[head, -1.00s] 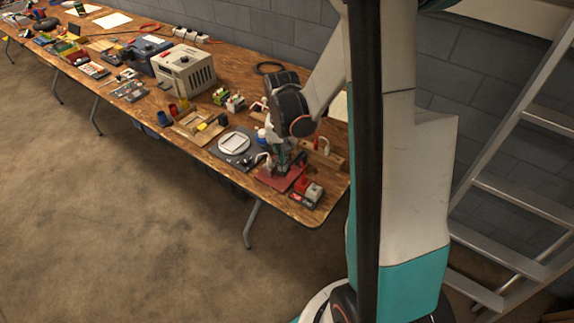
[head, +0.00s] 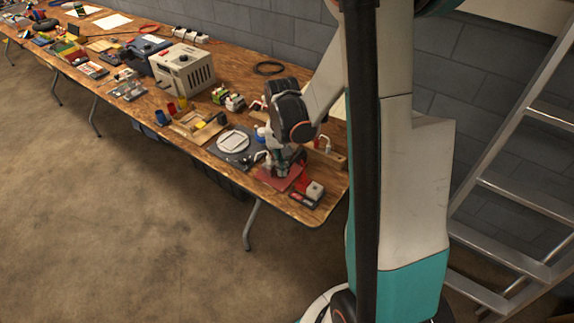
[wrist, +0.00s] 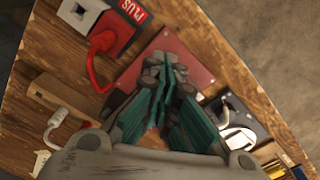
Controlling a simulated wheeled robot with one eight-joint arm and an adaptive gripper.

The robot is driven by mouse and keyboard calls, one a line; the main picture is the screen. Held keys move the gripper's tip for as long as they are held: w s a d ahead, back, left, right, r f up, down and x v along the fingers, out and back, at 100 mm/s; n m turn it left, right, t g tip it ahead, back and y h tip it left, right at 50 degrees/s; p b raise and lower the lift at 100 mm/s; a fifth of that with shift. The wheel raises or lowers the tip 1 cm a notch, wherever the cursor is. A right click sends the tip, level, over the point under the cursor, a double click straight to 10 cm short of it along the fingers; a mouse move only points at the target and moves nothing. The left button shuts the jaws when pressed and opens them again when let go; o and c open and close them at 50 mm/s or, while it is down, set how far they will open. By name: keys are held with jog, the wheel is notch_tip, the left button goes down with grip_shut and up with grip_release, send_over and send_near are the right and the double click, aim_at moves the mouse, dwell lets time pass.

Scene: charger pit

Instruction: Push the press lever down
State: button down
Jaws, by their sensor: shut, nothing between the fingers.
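My gripper (head: 281,172) is over the red plate (head: 268,183) near the table's right end, pointing down. In the wrist view its teal-sided fingers (wrist: 163,64) are closed together and hold nothing. The red plate (wrist: 198,62) lies beneath and beyond the fingertips. I cannot clearly pick out the press lever; the gripper covers the middle of the red plate. Whether the fingertips touch anything there I cannot tell.
A wooden block (wrist: 55,92) with a white plug is at left. A white round dish (head: 233,142) lies on a grey mat. The table edge is close.

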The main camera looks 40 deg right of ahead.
jog(key=shift+f+b, duration=0.5)
jog(key=shift+f, duration=0.55)
dwell(0.6)
jog(key=shift+r+p, duration=2.85)
jog(key=shift+r, duration=1.2)
jog(key=shift+r, duration=0.1)
jog(key=s+a+r+n+t, duration=0.3)
jog(key=s+a+r, duration=0.3)
jog(key=r, duration=0.3)
jog(key=s+a+r+n+t, duration=0.4)
jog(key=s+a+r+n, duration=0.1)
jog(key=s+a+r, duration=0.2)
jog(key=shift+a+r, duration=0.6)
jog(key=shift+r, duration=0.65)
jog(key=shift+w+d, duration=0.1)
